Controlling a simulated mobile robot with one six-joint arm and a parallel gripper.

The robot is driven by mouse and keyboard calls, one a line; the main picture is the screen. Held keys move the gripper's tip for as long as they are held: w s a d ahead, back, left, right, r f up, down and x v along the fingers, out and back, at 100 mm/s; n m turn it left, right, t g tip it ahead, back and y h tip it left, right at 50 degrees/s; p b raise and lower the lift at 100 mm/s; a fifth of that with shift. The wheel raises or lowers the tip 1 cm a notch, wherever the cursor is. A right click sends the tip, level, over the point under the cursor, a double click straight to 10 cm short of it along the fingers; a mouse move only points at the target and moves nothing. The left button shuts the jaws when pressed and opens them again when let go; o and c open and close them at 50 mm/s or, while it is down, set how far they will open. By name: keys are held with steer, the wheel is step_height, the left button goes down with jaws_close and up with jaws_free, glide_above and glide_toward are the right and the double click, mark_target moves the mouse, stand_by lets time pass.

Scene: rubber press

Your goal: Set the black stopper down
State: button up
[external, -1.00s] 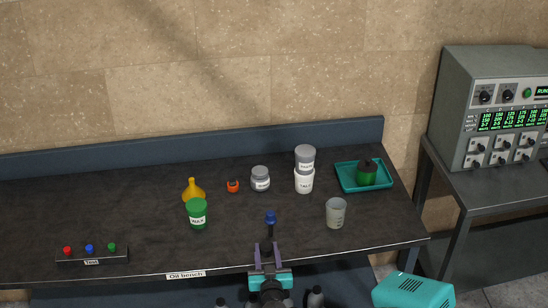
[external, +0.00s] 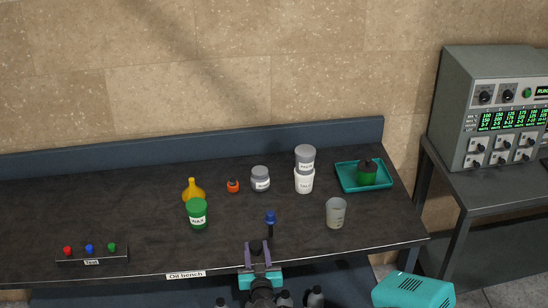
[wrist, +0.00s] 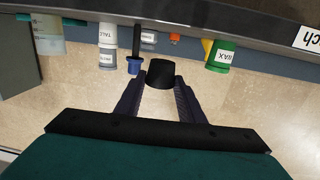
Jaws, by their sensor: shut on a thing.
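The black stopper (wrist: 161,72) shows in the wrist view as a short dark plug between the fingertips. My gripper (wrist: 160,82) is shut on it. In the external view my gripper (external: 257,246) is at the bench's front edge, left of the blue-topped rod, and the stopper cannot be made out there. The dark oil bench (external: 150,245) stretches ahead of the gripper. The stopper does not appear to touch the bench.
Behind are a green wax jar (external: 198,214), orange item (external: 233,186), grey jar (external: 260,179), stacked jars (external: 304,180), beaker (external: 336,213) and teal tray (external: 345,187). The left-centre bench is clear.

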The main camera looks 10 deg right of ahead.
steer(key=shift+w+a+r+p, duration=0.25)
steer(key=shift+w+a+p, duration=0.35)
steer(key=shift+p, duration=3.5)
steer(key=p, duration=0.8)
steer(key=shift+w+a+f+p, duration=0.15)
steer(key=shift+w+a+p, duration=0.1)
steer(key=shift+p, duration=0.05)
steer(key=p, duration=0.2)
glide_above(225, 250)
steer(key=shift+f, duration=0.65)
steer(key=shift+f, duration=0.15)
steer(key=shift+f, duration=1.6)
steer(key=shift+f, duration=0.2)
steer(key=o, duration=1)
steer(key=shift+o, duration=0.2)
